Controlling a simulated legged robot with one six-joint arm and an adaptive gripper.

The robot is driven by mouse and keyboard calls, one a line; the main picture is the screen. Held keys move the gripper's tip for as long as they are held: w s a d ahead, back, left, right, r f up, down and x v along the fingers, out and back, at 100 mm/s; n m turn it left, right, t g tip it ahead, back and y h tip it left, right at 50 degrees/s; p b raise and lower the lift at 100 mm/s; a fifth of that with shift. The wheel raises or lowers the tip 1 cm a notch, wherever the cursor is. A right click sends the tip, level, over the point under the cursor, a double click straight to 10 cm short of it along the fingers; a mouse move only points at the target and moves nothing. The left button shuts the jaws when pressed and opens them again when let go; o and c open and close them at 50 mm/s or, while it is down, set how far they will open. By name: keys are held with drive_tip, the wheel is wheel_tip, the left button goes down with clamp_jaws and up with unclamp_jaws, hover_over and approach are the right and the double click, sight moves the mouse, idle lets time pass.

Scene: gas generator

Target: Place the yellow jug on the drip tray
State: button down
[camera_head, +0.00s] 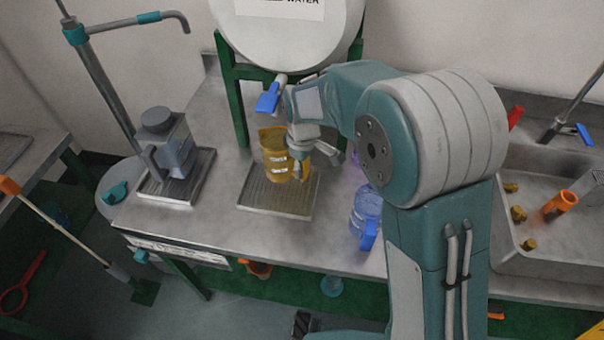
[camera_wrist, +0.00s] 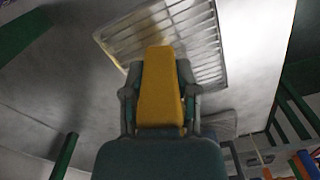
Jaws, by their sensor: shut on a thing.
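The yellow jug (camera_head: 273,157) is upright over the back part of the middle drip tray (camera_head: 270,203), below the large white water tank. I cannot tell whether its base touches the tray. My gripper (camera_head: 302,160) is at the jug's right side, shut on its handle. In the wrist view, the yellow handle (camera_wrist: 160,88) sits between the two fingers of my gripper (camera_wrist: 160,105), with the slatted drip tray (camera_wrist: 205,45) beyond it. My gripper and arm hide part of the jug's right side.
A grey jug (camera_head: 173,150) stands on another tray to the left. A blue jug (camera_head: 366,215) stands right of the middle tray, close to my arm. The tank's blue tap handle (camera_head: 267,98) is just above the yellow jug. A sink (camera_head: 545,185) is at the right.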

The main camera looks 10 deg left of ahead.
wheel_tip(320, 180, down, 4)
drive_tip(key=shift+w+r, duration=0.15)
drive_tip(key=shift+r, duration=0.1)
drive_tip(key=shift+c, duration=1.9)
unclamp_jaws()
wheel_tip(320, 180, up, 12)
drive_tip(key=shift+a+r, duration=0.1)
